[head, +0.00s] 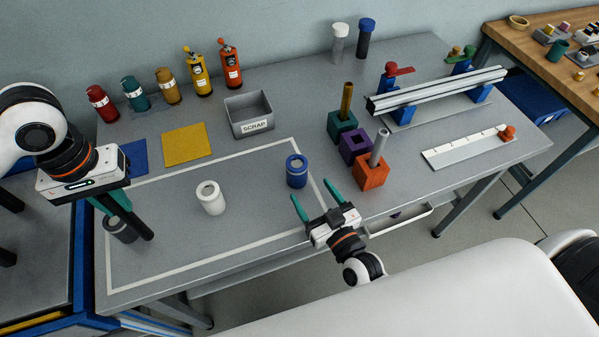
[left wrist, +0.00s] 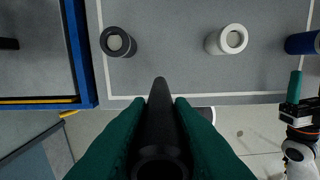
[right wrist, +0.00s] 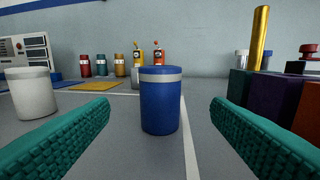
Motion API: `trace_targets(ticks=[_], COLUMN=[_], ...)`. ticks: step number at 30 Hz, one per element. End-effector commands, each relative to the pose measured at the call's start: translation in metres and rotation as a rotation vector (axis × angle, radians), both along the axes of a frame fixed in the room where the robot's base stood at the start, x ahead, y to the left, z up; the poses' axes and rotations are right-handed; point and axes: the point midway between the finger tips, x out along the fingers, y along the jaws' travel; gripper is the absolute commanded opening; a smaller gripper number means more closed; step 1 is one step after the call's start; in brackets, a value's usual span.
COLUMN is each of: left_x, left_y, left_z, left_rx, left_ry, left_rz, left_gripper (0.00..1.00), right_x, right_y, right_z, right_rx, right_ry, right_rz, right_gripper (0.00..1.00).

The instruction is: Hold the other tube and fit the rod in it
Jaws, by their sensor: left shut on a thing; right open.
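My left gripper (head: 116,206) is shut on a black rod (head: 134,220), which points down and away from it; the rod also shows between the fingers in the left wrist view (left wrist: 160,125). A dark grey tube (left wrist: 116,42) stands on the bench near the rod, partly hidden by it in the head view. A white tube (head: 210,198) stands upright further right. A blue tube (head: 297,171) with a pale band stands upright near the marked area's right line. My right gripper (head: 324,206) is open, and its fingers point at the blue tube (right wrist: 160,102) without touching it.
Teal (head: 342,123), purple (head: 355,146) and orange (head: 372,174) blocks stand right of the blue tube; brass and grey rods rise from the teal and orange ones. A scrap bin (head: 249,115) and several bottles stand behind. The bench between the tubes is clear.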

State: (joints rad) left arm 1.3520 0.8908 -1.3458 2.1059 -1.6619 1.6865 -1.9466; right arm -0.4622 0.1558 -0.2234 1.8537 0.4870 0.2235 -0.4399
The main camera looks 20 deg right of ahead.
Motion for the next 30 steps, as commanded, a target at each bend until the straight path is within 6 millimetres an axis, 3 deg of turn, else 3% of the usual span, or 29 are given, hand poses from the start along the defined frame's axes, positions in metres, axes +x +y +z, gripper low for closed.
trace_targets(ticks=[15,21,30], left_x=[0.000,0.000,0.000], left_y=[0.000,0.000,0.000], left_z=[0.010,0.011,0.011], left_rx=[0.000,0.000,0.000], left_ry=[0.000,0.000,-0.001], left_rz=[0.000,0.000,0.000], left_gripper=[0.00,0.00,0.00], right_x=[0.090,0.106,0.108], right_y=[0.016,0.018,0.019], right_z=[0.001,0.000,0.000], right_rx=[0.000,0.000,0.000], right_ry=[-0.001,0.000,0.001], right_rz=[0.001,0.001,0.001], right_gripper=[0.72,0.72,0.72])
